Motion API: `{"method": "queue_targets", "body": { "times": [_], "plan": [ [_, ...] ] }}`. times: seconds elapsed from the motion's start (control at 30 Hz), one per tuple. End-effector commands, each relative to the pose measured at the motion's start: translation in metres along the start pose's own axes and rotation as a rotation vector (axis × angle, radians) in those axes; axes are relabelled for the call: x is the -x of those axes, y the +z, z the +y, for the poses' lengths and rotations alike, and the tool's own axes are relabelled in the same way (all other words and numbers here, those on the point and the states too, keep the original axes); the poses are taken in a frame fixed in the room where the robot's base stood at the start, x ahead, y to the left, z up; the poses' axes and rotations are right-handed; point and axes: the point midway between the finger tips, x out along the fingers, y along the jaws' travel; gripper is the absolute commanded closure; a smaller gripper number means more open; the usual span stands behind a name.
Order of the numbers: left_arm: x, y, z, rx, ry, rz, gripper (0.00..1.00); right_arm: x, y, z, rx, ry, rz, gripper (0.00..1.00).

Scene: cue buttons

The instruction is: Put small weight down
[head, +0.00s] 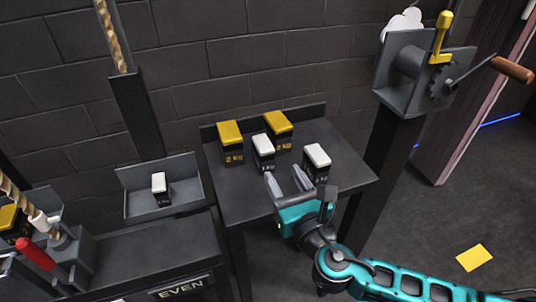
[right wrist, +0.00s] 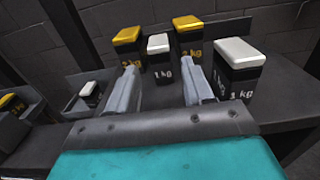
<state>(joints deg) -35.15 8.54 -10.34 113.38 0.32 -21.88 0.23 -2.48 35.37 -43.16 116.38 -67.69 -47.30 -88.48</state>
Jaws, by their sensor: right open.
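My right gripper (head: 285,182) is open and empty at the front part of the dark table (head: 345,170). Its fingers (right wrist: 160,80) point toward a white-topped 1 kg weight (head: 264,152), which stands upright beyond the fingertips and shows between them in the right wrist view (right wrist: 160,58). A second white-topped 1 kg weight (head: 317,162) stands just right of the fingers; it also shows in the right wrist view (right wrist: 238,68). A third small white-topped weight (head: 160,188) sits in a grey tray (head: 133,203) to the left. My left gripper is not in view.
Two yellow-topped 2 kg weights (head: 230,140) (head: 279,130) stand at the table's back. Another yellow-topped weight (head: 12,222) sits at the far left, near a red lever (head: 38,255). A post with a crank (head: 420,75) stands right of the table. An "EVEN" sign (head: 181,288) is below the tray.

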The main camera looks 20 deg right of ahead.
Motion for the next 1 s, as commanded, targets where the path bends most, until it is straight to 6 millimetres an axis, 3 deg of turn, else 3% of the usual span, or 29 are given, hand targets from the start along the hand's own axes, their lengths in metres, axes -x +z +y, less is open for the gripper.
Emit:
{"method": "queue_targets", "body": {
  "times": [0.3,0.57,0.83,1.0],
  "plan": [
    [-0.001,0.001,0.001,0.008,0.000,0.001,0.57,-0.057,0.001,0.000,0.001,-0.001,-0.005,0.49],
    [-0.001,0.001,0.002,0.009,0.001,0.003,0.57,-0.078,0.001,0.001,0.001,0.000,-0.004,0.49],
    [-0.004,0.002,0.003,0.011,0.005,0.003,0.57,-0.116,0.001,0.004,0.003,0.001,-0.005,0.49],
    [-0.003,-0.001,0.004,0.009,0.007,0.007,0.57,-0.125,0.001,0.004,0.002,0.001,-0.003,0.49]
  ]
}}
